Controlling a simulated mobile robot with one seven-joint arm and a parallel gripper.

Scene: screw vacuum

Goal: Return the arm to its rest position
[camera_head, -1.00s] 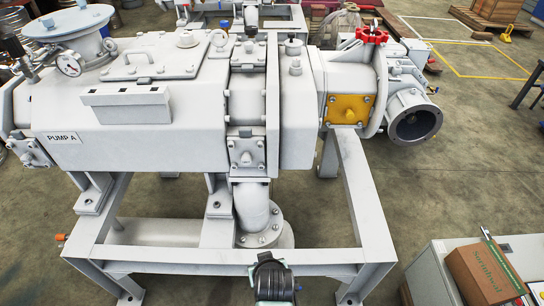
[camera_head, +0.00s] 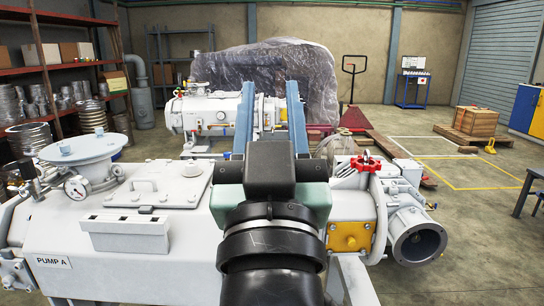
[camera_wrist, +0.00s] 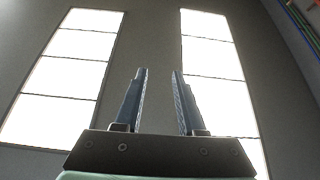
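My gripper (camera_head: 270,118) is raised in front of the head camera, above the grey vacuum pump. Its two blue fingers point up and away from me and stand apart with nothing between them. In the wrist view the gripper (camera_wrist: 157,95) is open and empty, with two skylight or window panels (camera_wrist: 75,55) behind it. The pump marked PUMP A (camera_head: 52,262) fills the lower part of the head view. My arm hides its middle.
A red handwheel (camera_head: 366,163) and a yellow plate (camera_head: 349,236) are on the pump's right side. Behind stand a second pump (camera_head: 205,112) and a plastic-wrapped bulk (camera_head: 310,72). Shelves (camera_head: 60,20) line the left. Open floor lies at the right.

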